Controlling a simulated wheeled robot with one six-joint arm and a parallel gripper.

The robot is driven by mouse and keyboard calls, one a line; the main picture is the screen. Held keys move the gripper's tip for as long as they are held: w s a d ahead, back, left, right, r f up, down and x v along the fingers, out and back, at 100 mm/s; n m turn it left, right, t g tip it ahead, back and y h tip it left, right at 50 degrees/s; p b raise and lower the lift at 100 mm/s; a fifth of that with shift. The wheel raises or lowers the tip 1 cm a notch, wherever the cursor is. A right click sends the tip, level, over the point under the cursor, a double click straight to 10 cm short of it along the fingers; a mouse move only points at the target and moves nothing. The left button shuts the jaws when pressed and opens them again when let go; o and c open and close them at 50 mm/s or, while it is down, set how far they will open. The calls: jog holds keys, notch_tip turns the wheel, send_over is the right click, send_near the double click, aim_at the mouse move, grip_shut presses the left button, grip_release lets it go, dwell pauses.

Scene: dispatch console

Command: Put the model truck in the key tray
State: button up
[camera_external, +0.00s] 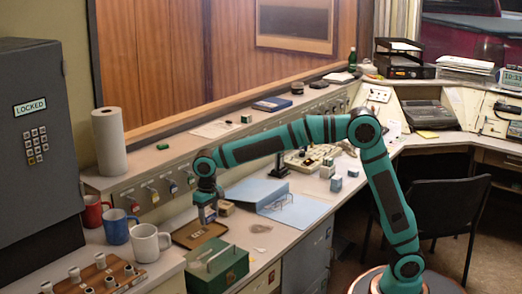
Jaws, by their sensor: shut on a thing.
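My gripper (207,212) hangs downward at the end of my arm, just above the far side of a shallow brown tray on the counter, which looks like the key tray (188,241). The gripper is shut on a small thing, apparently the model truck. The jaws mostly hide it, and its shape is too small to make out. I cannot tell whether it touches the tray.
A small tan block (227,208) stands close right of my gripper. A green box (217,268) stands in front of the tray, a white mug (146,243) to its left.

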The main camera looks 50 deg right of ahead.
aim_at(210, 233)
jog(key=shift+f, duration=2.45)
jog(key=shift+f, duration=0.1)
jog(key=o, duration=1)
jog(key=shift+c, duration=0.2)
notch_tip(210, 233, up, 12)
jog(key=shift+r, duration=0.1)
jog(key=shift+d, duration=0.1)
